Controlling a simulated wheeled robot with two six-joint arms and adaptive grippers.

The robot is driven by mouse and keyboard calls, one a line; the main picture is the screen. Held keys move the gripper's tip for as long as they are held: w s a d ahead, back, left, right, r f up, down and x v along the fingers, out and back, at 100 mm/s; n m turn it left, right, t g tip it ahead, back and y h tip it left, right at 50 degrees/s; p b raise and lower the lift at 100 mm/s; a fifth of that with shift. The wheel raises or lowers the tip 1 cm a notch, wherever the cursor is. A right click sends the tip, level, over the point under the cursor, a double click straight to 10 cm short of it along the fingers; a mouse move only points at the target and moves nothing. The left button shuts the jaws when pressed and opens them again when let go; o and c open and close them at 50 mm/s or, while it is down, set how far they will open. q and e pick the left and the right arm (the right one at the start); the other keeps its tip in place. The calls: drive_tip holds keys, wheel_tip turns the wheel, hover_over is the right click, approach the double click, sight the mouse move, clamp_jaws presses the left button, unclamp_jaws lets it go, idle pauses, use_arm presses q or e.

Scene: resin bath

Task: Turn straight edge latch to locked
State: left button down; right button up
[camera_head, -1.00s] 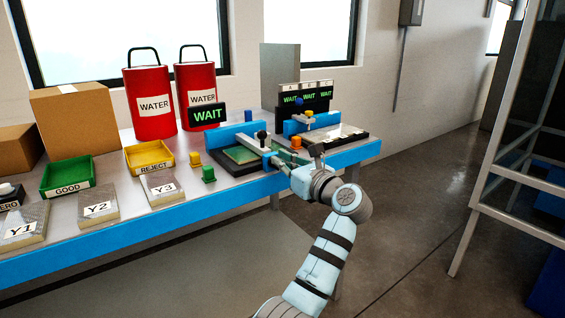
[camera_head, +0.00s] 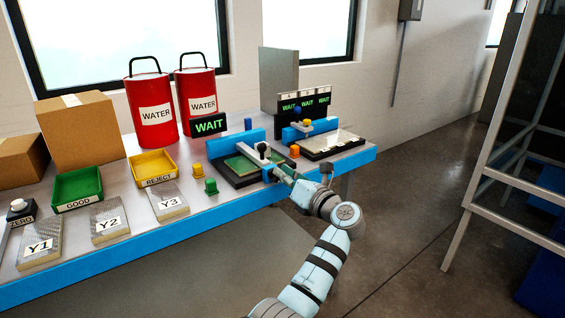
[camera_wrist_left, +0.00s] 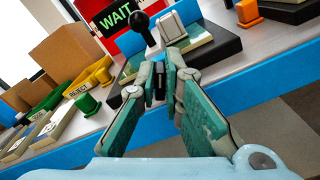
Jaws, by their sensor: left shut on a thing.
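The straight edge is a grey bar (camera_head: 257,154) with a black ball knob (camera_head: 262,147), set across a green plate (camera_head: 245,168) on a black base by a blue block. The knob also shows in the wrist view (camera_wrist_left: 140,22), upright beyond my fingers. My left gripper (camera_head: 280,172) is at the bar's front end, at the table edge. In the wrist view my left gripper (camera_wrist_left: 165,76) is shut on a small dark piece (camera_wrist_left: 157,82), which appears to be the latch. The fingers hide most of it, so its turn angle cannot be told. My right gripper is out of view.
A WAIT sign (camera_head: 210,125) stands behind the fixture. A green button (camera_head: 211,186) and yellow button (camera_head: 198,170) stand left of it. A second fixture (camera_head: 333,144) is to the right. Trays, plates and red water cans fill the table's left. Floor in front is clear.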

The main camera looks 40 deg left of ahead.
use_arm(q)
drive_tip(key=m+p, duration=0.3)
drive_tip(key=m, duration=0.1)
drive_tip(key=m+p, duration=0.3)
drive_tip(key=m, duration=0.1)
drive_tip(key=f+m+p, duration=0.1)
drive_tip(key=m+p, duration=0.2)
drive_tip(key=m, duration=0.1)
drive_tip(key=shift+w+d+f, duration=0.1)
drive_tip(key=shift+w+d, duration=0.05)
drive_tip(key=shift+w, duration=0.2)
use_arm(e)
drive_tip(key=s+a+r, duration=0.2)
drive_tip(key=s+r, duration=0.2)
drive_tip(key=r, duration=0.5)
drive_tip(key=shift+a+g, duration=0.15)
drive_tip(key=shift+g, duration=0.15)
use_arm(q)
drive_tip(key=shift+m, duration=0.3)
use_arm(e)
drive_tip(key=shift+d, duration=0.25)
use_arm(q)
drive_tip(key=c, duration=1.7)
unclamp_jaws()
drive_tip(key=shift+d, duration=0.1)
